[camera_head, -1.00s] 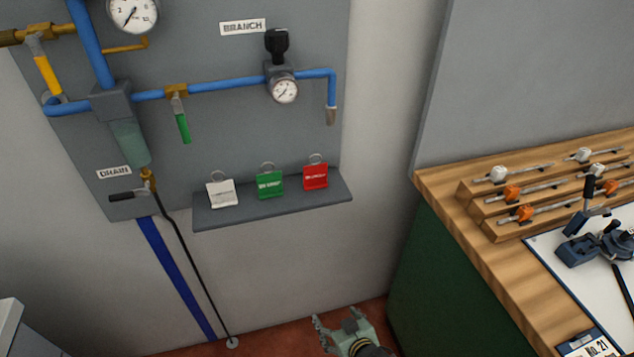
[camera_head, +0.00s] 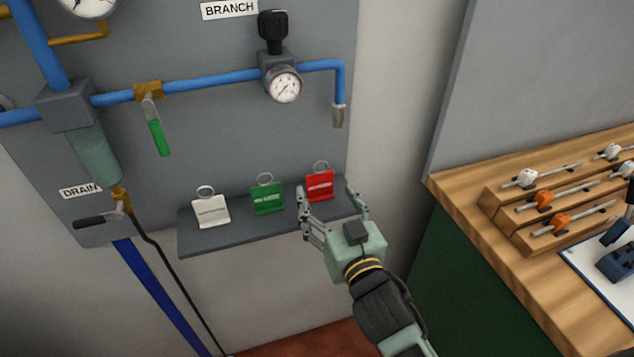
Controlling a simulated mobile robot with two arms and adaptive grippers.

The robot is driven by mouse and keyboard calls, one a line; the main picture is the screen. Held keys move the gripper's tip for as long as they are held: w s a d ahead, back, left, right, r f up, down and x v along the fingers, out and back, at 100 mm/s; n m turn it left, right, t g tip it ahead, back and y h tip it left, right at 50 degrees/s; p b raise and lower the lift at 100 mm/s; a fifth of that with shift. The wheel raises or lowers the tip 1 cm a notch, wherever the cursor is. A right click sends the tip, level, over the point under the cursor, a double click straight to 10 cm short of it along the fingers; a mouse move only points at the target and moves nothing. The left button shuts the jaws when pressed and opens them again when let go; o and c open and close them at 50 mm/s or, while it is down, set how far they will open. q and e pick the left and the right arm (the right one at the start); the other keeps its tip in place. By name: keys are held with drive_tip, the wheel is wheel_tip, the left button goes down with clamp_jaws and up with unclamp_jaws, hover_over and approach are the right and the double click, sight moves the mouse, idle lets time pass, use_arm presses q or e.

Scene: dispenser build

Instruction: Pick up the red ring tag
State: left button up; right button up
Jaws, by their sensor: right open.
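The red ring tag (camera_head: 320,186) stands upright at the right end of a small grey shelf (camera_head: 235,238) on the wall panel, with its metal ring at the top. My right gripper (camera_head: 328,196) is open in front of the shelf, its fingers pointing up toward the red tag. In this view one finger overlaps the tag's lower left side and the other is to its right. I cannot tell whether the fingers touch it. My left gripper is not in view.
A green ring tag (camera_head: 267,197) and a white ring tag (camera_head: 211,210) stand left of the red one. Above are a blue pipe (camera_head: 220,80) and a pressure gauge (camera_head: 284,85). A wooden workbench (camera_head: 470,215) with racks is at the right.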

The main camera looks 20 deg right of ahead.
sight(320, 182)
drive_tip(key=shift+w, duration=0.75)
drive_tip(key=w, duration=0.1)
drive_tip(key=w+p, duration=0.1)
drive_tip(key=w, duration=0.3)
drive_tip(key=shift+d+f, duration=0.15)
drive_tip(key=shift+f, duration=0.1)
drive_tip(key=shift+w, duration=0.1)
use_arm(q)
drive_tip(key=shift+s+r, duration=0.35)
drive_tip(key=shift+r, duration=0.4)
use_arm(e)
drive_tip(key=shift+c, duration=0.6)
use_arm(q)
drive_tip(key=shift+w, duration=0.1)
use_arm(e)
drive_tip(key=c, duration=1)
